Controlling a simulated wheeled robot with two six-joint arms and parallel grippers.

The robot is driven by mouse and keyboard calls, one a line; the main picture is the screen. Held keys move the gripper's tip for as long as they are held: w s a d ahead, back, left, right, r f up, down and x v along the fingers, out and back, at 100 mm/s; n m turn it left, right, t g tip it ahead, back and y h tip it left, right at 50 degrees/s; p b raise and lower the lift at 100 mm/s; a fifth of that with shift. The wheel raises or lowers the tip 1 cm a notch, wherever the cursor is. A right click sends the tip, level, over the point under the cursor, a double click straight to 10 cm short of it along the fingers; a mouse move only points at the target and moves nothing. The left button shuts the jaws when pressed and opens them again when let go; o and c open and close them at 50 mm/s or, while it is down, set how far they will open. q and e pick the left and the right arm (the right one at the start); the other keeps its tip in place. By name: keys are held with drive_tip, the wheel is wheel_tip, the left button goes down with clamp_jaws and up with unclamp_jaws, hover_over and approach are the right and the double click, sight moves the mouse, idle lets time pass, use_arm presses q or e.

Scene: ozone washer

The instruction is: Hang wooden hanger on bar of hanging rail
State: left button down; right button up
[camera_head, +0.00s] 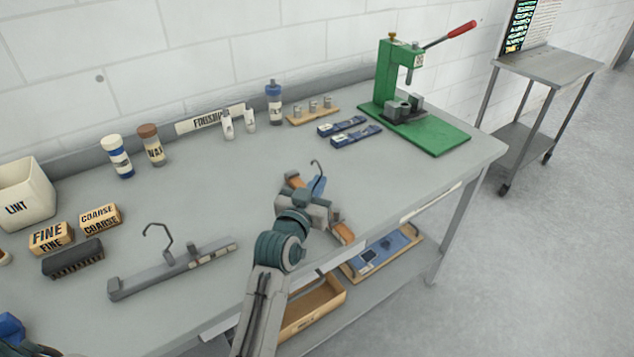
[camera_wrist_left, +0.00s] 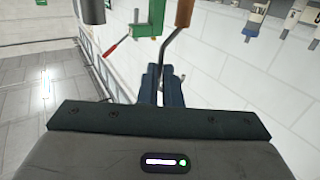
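My left gripper (camera_head: 318,188) reaches over the middle of the workbench. Its blue fingers are close together on a wooden hanger (camera_head: 345,233), whose orange-brown ends show on both sides of the gripper. The hanger's thin wire hook (camera_head: 319,168) curves up beyond the fingers. In the left wrist view the fingers (camera_wrist_left: 162,85) are close together, and a dark wire and a brown piece (camera_wrist_left: 184,12) show beside them. The hanger's middle is hidden by the gripper. I cannot surely make out a hanging rail.
A grey bar with an upright hook (camera_head: 175,268) lies on the workbench (camera_head: 235,170) at the left. Brushes and blocks (camera_head: 72,258), a LINT bin (camera_head: 25,195) and bottles (camera_head: 152,146) stand left and back. A green press (camera_head: 430,132) stands back right; a cart (camera_head: 545,64) is beyond.

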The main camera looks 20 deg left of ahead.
use_arm(q)
drive_tip(key=shift+w+f, duration=0.1)
drive_tip(key=c, duration=1.6)
unclamp_jaws()
use_arm(e)
drive_tip(key=shift+w+d, duration=0.25)
drive_tip(key=shift+d, duration=0.3)
